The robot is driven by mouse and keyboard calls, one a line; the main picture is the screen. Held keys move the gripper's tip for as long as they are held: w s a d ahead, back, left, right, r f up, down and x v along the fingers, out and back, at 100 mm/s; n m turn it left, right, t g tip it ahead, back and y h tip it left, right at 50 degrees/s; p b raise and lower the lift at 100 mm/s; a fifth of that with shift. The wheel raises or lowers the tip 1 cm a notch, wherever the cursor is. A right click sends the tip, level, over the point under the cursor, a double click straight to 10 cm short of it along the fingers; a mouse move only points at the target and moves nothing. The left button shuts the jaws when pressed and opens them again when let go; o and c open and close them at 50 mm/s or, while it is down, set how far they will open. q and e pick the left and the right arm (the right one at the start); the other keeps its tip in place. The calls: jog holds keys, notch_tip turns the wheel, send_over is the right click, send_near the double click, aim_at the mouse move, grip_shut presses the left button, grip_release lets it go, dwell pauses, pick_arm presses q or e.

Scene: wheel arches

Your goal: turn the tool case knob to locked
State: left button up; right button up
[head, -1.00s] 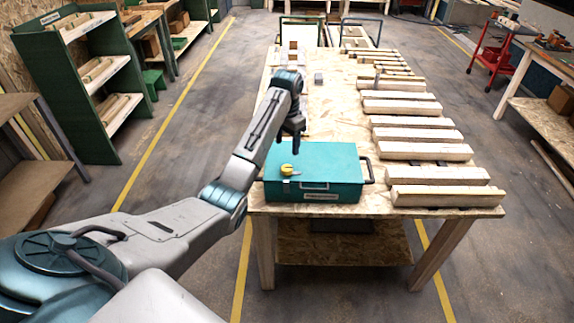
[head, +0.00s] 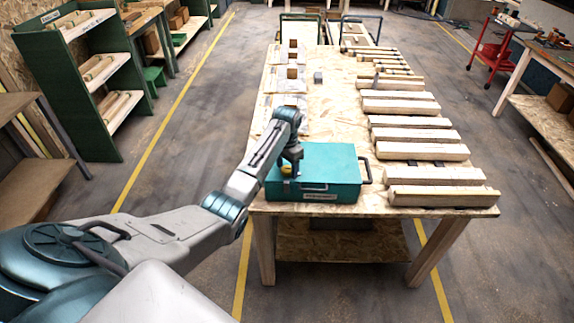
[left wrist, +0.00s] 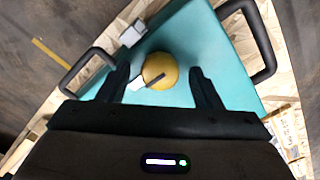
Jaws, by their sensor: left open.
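The teal tool case (head: 335,165) stands near the front edge of the wooden table, with a black handle on its right side. Its yellow knob (head: 286,170) is on the left part of the lid, partly hidden by my gripper. My left gripper (head: 291,168) is over the knob, pointing down. In the left wrist view the round yellow knob (left wrist: 160,70), with a dark bar mark, lies between the two open fingers (left wrist: 163,88), with a gap on each side. A grey latch (left wrist: 132,33) and the case lid (left wrist: 195,40) show around it. My right gripper is not in view.
Several wooden beams (head: 420,135) lie along the right side of the table (head: 325,95). Small brown blocks (head: 292,72) and a grey block (head: 318,77) stand farther back. A green shelf (head: 75,80) stands at the left.

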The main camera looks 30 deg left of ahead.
pick_arm(q)
jog(key=shift+c, duration=0.5)
jog(key=c, duration=0.9)
